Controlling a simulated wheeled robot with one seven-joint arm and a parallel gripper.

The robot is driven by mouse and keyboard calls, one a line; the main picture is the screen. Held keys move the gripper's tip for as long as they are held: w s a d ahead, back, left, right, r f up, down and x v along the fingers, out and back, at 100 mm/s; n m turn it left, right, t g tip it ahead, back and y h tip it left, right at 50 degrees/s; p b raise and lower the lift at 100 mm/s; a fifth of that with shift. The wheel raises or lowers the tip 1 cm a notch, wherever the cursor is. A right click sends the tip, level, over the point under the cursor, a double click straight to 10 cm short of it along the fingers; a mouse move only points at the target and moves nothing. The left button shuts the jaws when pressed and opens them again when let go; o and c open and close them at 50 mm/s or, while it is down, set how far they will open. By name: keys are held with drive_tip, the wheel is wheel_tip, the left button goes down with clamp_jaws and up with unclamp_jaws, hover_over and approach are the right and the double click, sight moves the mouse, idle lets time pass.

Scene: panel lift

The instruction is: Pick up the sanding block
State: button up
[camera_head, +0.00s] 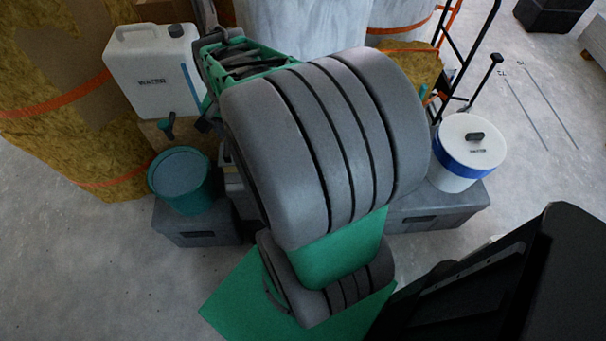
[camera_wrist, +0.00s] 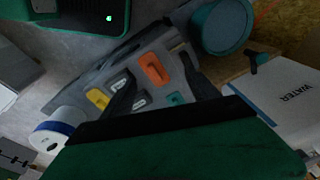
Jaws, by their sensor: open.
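In the wrist view several small handled tools lie on a grey surface (camera_wrist: 78,95): an orange one (camera_wrist: 154,69), a yellow one (camera_wrist: 97,98), a teal one (camera_wrist: 176,99) and grey ones with pale labels (camera_wrist: 138,103). I cannot tell for sure which is the sanding block. My gripper (camera_wrist: 157,66) is open and empty, its two dark fingers spread above these tools, with the orange one showing between the fingertips. In the head view my own arm hides the tools and the gripper.
A white water canister (camera_head: 150,75) and a teal bucket (camera_head: 182,182) stand at the left. A white bucket with a blue band (camera_head: 467,150) stands on a grey case (camera_head: 435,208) at the right. A hand truck (camera_head: 460,55) stands behind.

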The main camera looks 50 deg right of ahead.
drive_tip(key=o, duration=0.3)
drive_tip(key=s+d+f+m+g+b, duration=0.1)
drive_tip(key=s+d+f+m+b, duration=0.2)
drive_tip(key=d+f+m, duration=0.6)
wheel_tip(320, 180, down, 4)
drive_tip(key=shift+s+d+r+b, duration=0.2)
drive_tip(key=shift+s+d+b, duration=0.15)
drive_tip(key=shift+s+d, duration=0.55)
drive_tip(key=s+d+f+m, duration=0.1)
drive_tip(key=s+d+f+m+b, duration=0.1)
drive_tip(key=d+f+m, duration=0.1)
drive_tip(key=s+d+f+m, duration=0.1)
drive_tip(key=d, duration=0.1)
drive_tip(key=shift+s+f+m+g+y, duration=0.2)
drive_tip(key=shift+f+m+g+y, duration=0.1)
drive_tip(key=shift+f+m+y, duration=0.1)
drive_tip(key=shift+m, duration=0.3)
drive_tip(key=f, duration=0.2)
drive_tip(key=f+b, duration=0.1)
drive_tip(key=f, duration=0.2)
drive_tip(key=s+f, duration=0.1)
drive_tip(key=f, duration=0.2)
drive_tip(key=shift+d, duration=0.15)
drive_tip(key=shift+c, duration=0.5)
drive_tip(key=c, duration=1.5)
